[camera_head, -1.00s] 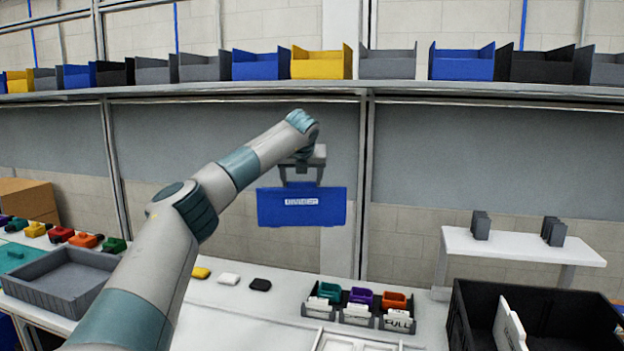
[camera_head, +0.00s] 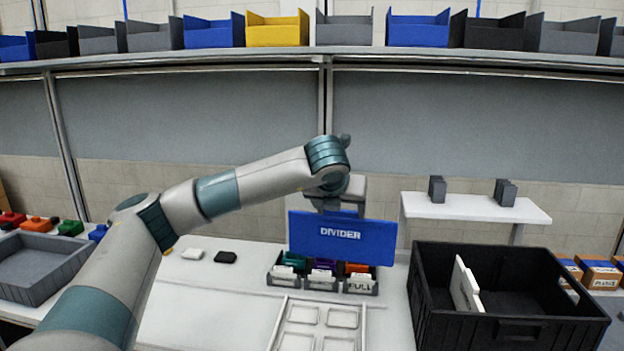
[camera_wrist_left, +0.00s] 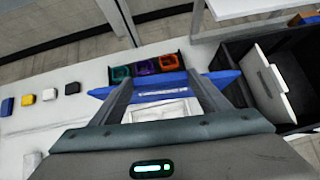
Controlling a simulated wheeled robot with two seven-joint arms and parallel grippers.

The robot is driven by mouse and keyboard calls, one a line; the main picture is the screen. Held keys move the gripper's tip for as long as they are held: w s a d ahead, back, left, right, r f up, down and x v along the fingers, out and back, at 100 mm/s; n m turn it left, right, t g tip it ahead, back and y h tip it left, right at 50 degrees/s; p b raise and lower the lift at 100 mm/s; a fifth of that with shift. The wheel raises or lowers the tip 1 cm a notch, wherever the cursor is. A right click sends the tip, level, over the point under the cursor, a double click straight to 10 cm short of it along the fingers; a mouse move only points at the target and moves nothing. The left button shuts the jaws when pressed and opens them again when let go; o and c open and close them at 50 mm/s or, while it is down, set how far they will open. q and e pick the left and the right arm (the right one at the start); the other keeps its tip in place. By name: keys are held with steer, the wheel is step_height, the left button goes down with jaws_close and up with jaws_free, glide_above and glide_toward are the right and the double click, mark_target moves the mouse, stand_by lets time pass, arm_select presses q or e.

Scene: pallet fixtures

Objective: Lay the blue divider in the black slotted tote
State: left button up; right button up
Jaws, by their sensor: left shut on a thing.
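The blue divider (camera_head: 342,246), a flat panel with the word DIVIDER on it, hangs upright below my left gripper (camera_head: 338,208). My left gripper is shut on its top edge and holds it above the white table, left of the tote. The divider also shows between the fingers in the left wrist view (camera_wrist_left: 205,86). The black slotted tote (camera_head: 520,329) stands at the right of the table. A white panel (camera_head: 465,287) stands inside it toward its left side. The tote's inner floor is mostly hidden. My right gripper is not in view.
Behind and below the divider is a row of small bins (camera_head: 322,284) with coloured parts and a FULL card. A white tray (camera_head: 318,325) lies in front. A grey tray (camera_head: 45,265) is at left. A white riser (camera_head: 475,208) stands behind the tote.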

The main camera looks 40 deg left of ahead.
arm_select(q)
steer(key=s+d+f+m+h, duration=0.2)
steer(key=s+d+f, duration=0.2)
steer(key=s+d, duration=0.65)
steer(key=d+m+h, duration=0.1)
steer(key=d+m, duration=0.1)
steer(key=d, duration=0.8)
steer(key=shift+d+t, duration=0.15)
steer(key=shift+t, duration=0.15)
steer(key=shift+f, duration=0.1)
